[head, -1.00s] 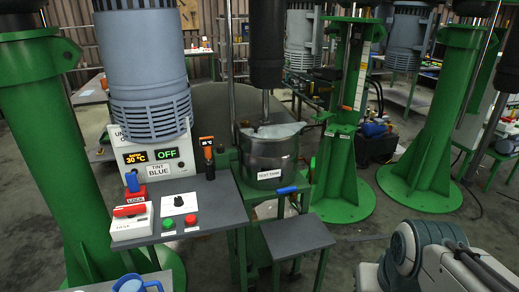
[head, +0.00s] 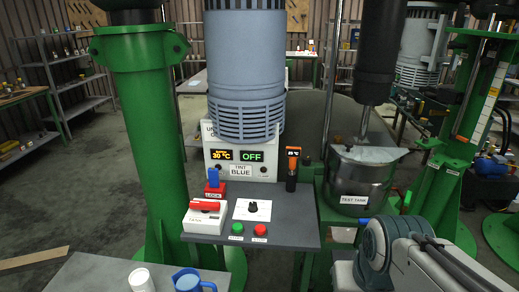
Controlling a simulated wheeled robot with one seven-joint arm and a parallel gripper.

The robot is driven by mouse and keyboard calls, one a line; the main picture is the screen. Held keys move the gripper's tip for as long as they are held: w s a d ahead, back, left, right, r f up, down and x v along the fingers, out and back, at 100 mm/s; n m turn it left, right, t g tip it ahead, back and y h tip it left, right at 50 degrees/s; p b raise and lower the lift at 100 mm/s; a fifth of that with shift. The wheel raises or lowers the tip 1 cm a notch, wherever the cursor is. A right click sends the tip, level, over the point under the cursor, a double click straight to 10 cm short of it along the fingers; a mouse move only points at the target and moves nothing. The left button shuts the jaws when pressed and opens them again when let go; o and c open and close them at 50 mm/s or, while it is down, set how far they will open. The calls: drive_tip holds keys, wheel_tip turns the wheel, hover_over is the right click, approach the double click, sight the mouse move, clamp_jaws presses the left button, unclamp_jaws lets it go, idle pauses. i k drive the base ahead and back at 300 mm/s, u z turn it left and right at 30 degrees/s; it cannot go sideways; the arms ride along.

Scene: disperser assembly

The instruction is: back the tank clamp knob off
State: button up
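The steel test tank (head: 360,182), labelled "TEST TANK", stands upright right of centre in the head view, under the black mixer column (head: 378,50) with its shaft going down into it. I cannot make out the clamp knob. My grey and teal arm (head: 400,248) covers the area in front of and below the tank at the lower right. My gripper is not in view, so I cannot see whether it is open or shut.
The control panel (head: 285,238) left of the tank holds a red switch box (head: 205,216), a dial (head: 252,207), green and red buttons, a blue LOCK piece (head: 213,178) and a thermometer (head: 292,168). A front table (head: 95,275) carries a white cup (head: 141,280) and a blue mug (head: 188,281).

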sight(307, 161)
drive_tip(key=u, duration=0.25)
drive_tip(key=i, duration=1.15)
drive_tip(key=z, duration=0.3)
